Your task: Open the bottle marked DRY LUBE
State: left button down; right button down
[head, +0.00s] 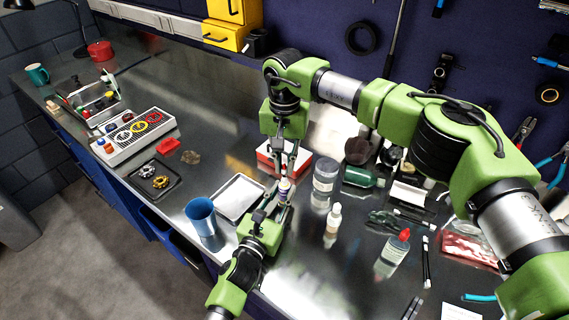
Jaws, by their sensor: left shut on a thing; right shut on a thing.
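A small bottle (284,187) with a pale and purple body stands between my two grippers in the head view. Its label is too small to read, so I cannot tell whether it says DRY LUBE. My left gripper (279,201) reaches up from the lower left and is shut on the bottle's lower part. My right gripper (286,173) points down from above and is shut on the bottle's top. The fingers hide much of the bottle, and whether its cap is loose cannot be seen.
A metal tray (240,197) and a blue cup (200,214) are left of the bottle.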

jog(key=shift+r, duration=1.9)
pick_arm(q)
jog(key=c, duration=1.7)
grip_release()
